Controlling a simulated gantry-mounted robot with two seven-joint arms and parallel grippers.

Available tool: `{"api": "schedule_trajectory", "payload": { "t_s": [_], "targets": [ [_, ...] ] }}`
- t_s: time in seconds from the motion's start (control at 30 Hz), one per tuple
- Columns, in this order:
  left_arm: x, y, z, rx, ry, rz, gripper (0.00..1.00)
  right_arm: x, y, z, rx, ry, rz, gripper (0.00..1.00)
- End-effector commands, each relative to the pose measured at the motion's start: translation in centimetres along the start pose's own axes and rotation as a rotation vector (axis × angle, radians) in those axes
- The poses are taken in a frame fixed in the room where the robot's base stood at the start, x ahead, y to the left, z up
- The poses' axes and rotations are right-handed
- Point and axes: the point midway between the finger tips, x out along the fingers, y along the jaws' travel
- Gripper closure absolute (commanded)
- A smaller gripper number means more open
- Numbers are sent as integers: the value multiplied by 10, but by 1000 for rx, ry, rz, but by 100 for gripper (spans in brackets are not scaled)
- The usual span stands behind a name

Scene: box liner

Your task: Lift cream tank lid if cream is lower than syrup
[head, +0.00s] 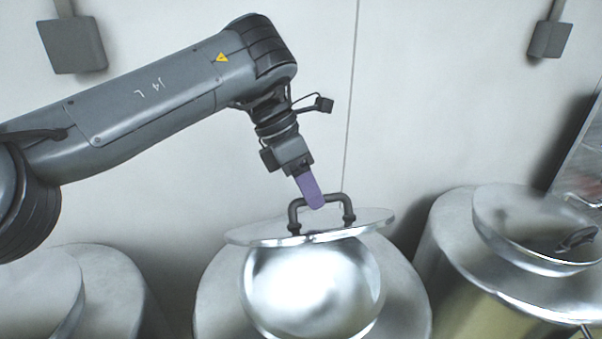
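A shiny metal lid (268,236) with a dark arched handle (348,212) is at the middle tank (215,306). The lid is seen nearly edge-on and slightly tilted, above a bright rounded metal surface (313,285); I cannot tell whether it touches the tank. My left gripper (314,200) reaches down from the upper left, and its purple finger overlaps the handle's top bar. Only one finger shows clearly, so its opening and grip are unclear. No tank label or liquid level is readable. My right gripper is out of view.
A third tank (108,290) is partly visible at the lower left. A pale wall (450,100) is behind, with grey boxes mounted high.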

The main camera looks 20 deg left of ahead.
Motion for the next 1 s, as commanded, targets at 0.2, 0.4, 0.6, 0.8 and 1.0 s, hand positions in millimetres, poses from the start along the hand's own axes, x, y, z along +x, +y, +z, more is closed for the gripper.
{"api": "schedule_trajectory", "payload": {
  "t_s": [0.2,0.4,0.6,0.8,1.0],
  "targets": [
    [-26,1,0,0,-2,9,58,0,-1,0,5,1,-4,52],
    [-49,1,-1,-1,0,7,58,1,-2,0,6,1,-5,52],
    [-66,1,-1,-1,-2,3,58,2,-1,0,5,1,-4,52],
    [-71,1,-1,-2,-1,1,58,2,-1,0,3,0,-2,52],
    [-71,1,-1,-2,-1,1,58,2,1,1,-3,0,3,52]
  ]
}}
